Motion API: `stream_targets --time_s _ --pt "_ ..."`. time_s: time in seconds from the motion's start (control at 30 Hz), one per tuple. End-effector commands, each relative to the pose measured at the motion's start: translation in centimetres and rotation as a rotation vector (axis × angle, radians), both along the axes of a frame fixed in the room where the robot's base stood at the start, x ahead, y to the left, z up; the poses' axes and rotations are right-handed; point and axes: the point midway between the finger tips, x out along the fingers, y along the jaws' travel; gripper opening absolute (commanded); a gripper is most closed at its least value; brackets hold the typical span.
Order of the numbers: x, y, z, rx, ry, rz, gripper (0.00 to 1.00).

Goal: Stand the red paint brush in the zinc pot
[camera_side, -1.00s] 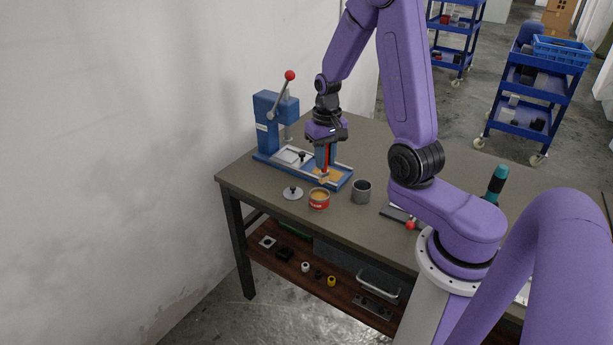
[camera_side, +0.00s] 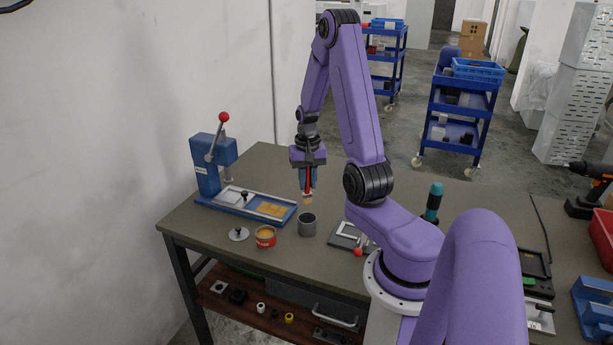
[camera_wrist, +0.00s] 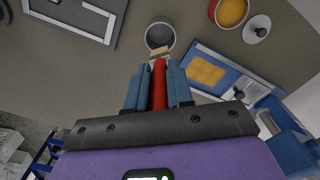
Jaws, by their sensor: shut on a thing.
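The red paint brush (camera_wrist: 159,85) is held between the blue fingers of my gripper (camera_wrist: 158,78), bristles pointing away from the wrist. In the side view my gripper (camera_side: 308,182) hangs above the bench with the brush's pale bristles (camera_side: 308,199) pointing down. The zinc pot (camera_side: 307,224) is a grey open cylinder standing on the bench, just below the bristles. In the wrist view the pot (camera_wrist: 160,30) lies just past the bristle end and looks empty. The brush appears above the rim, apart from the pot.
A red tin with orange contents (camera_side: 265,237) and a round metal lid (camera_side: 238,234) stand left of the pot. The blue plate processor (camera_side: 213,165) with its long bed is behind them. A grey frame-like fixture (camera_side: 350,238) lies to the right.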

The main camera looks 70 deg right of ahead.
Motion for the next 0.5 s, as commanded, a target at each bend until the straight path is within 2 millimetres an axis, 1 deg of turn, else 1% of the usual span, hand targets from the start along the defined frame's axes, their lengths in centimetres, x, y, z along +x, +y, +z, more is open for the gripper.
stream_targets --time_s 0.5 --pt "0.0 0.1 -3.6 0.002 0.001 0.001 0.0"
